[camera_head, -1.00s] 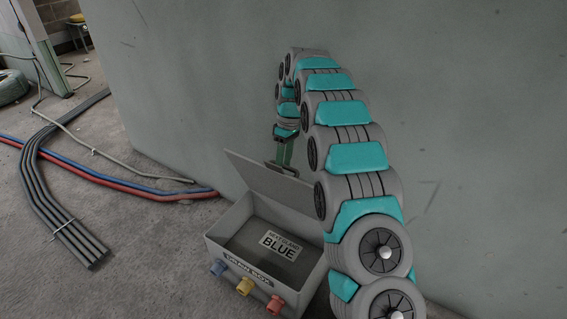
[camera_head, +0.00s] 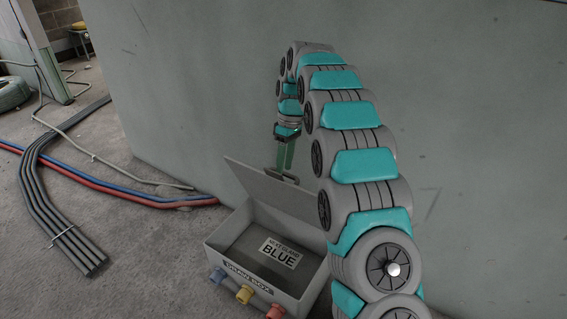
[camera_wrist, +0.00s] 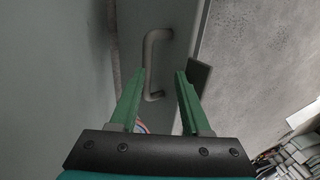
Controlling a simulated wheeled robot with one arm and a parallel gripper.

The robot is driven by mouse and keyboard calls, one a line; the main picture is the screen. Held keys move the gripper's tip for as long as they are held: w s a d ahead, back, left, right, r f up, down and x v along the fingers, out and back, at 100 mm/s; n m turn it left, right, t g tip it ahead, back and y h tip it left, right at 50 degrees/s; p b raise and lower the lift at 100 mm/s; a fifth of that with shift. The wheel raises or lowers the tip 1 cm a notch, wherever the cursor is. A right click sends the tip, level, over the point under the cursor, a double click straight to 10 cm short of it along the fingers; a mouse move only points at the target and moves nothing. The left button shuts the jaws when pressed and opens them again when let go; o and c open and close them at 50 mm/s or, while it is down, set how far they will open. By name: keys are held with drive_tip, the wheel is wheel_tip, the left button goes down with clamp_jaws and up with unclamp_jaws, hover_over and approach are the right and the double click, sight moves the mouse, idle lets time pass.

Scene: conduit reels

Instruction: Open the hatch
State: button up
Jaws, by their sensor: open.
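The hatch is the grey lid (camera_head: 262,187) of a grey box (camera_head: 229,257) on the floor by the wall. It stands raised and tilted back, so the box's inside shows. A label (camera_head: 279,252) reading "NEXT GLAND BLUE" lies inside. The lid's curved handle (camera_wrist: 149,62) shows between and beyond the fingertips, nearer the left one. I cannot tell whether they touch it.
Blue, yellow (camera_head: 245,293) and red glands stick out of the box front. A grey wall (camera_head: 200,90) stands close behind.

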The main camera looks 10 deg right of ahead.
drive_tip(key=s+d+r, duration=0.1)
drive_tip(key=s, duration=1.3)
drive_tip(key=shift+s+d+b, duration=0.15)
drive_tip(key=shift+d+b, duration=0.15)
drive_tip(key=shift+b, duration=0.1)
drive_tip(key=shift+r, duration=0.1)
drive_tip(key=shift+c, duration=0.2)
